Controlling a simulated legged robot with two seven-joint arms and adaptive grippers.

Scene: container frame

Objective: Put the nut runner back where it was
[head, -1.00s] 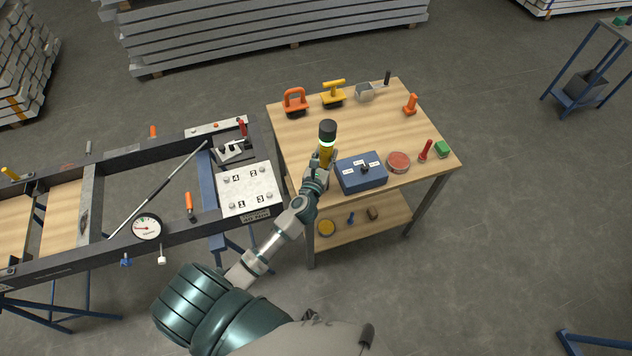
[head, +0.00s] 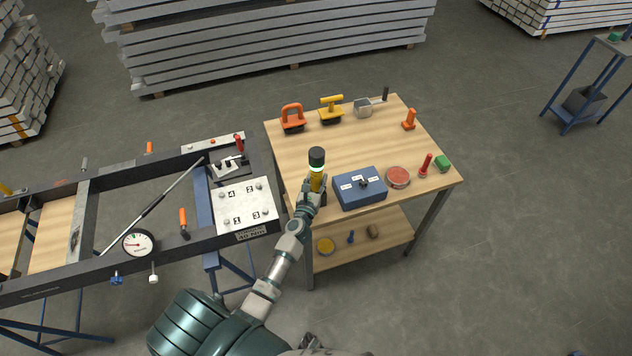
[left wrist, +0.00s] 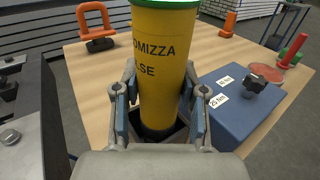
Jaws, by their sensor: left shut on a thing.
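The nut runner (head: 316,181) is a yellow cylinder with dark lettering, a green ring and a black top. It stands about upright over the near left part of the wooden table (head: 350,143). My left gripper (head: 312,193) is shut on its yellow body; in the left wrist view, the fingers (left wrist: 160,112) press it from both sides. A dark square holder (left wrist: 176,137) surrounds its lower end there. The gripper hides most of this holder, and I cannot tell whether the runner rests on its bottom. My right gripper is not in view.
A blue box (head: 359,194) with white labels stands just right of the runner. A red round dish (head: 398,177), red-handled tool (head: 426,164) and green block (head: 443,163) lie further right. Orange and yellow handled tools line the back. The table's middle is clear.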

